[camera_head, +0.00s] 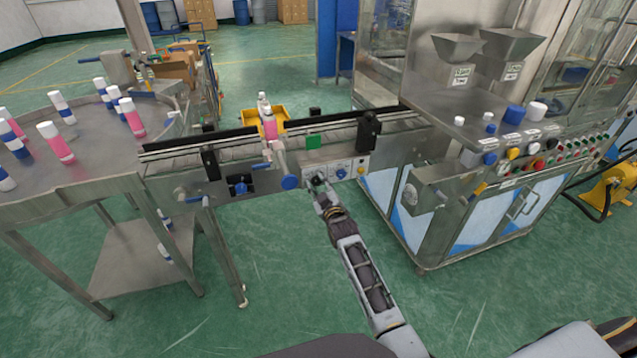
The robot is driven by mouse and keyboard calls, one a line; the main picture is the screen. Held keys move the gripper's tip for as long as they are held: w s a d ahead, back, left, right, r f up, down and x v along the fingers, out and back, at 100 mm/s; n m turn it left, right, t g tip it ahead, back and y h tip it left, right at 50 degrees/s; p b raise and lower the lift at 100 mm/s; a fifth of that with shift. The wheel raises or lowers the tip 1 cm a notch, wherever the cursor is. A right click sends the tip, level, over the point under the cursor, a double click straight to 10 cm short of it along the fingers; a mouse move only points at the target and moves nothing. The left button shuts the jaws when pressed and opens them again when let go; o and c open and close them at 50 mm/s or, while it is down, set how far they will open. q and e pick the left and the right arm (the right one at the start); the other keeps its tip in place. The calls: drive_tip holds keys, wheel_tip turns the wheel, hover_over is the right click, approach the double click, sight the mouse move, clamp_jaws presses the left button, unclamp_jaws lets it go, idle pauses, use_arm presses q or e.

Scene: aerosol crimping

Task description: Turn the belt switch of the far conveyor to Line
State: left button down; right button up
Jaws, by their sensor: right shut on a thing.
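The conveyor (220,160) runs from the round table to the steel machine, with dark side rails. Its small control panel (348,170) is on the front side and carries a few knobs and buttons. My right gripper (318,183) reaches up from below and is at the left part of this panel, shut on what appears to be the belt switch. The gripper hides the switch, so its setting cannot be read. A blue knob (342,173) shows just right of the gripper. My left gripper is not in view.
A pink-and-white bottle (268,122) is at the conveyor, near a yellow bin (247,117). Several bottles stand on the round table (95,160). The machine cabinet (440,200) is at right. Green floor is open in front.

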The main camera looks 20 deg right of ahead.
drive_tip(key=m+p, duration=0.2)
drive_tip(key=m, duration=0.2)
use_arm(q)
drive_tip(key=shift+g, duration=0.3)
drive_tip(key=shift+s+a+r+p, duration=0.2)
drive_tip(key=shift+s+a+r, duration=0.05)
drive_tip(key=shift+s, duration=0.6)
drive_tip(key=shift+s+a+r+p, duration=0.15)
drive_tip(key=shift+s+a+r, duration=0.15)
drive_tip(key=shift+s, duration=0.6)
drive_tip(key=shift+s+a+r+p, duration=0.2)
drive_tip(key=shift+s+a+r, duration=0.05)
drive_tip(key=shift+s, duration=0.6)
use_arm(e)
drive_tip(key=shift+m, duration=1.1)
drive_tip(key=o, duration=1)
drive_tip(key=shift+s, duration=1)
drive_tip(key=shift+s+d, duration=0.15)
drive_tip(key=shift+s, duration=4.85)
drive_tip(key=shift+f, duration=0.1)
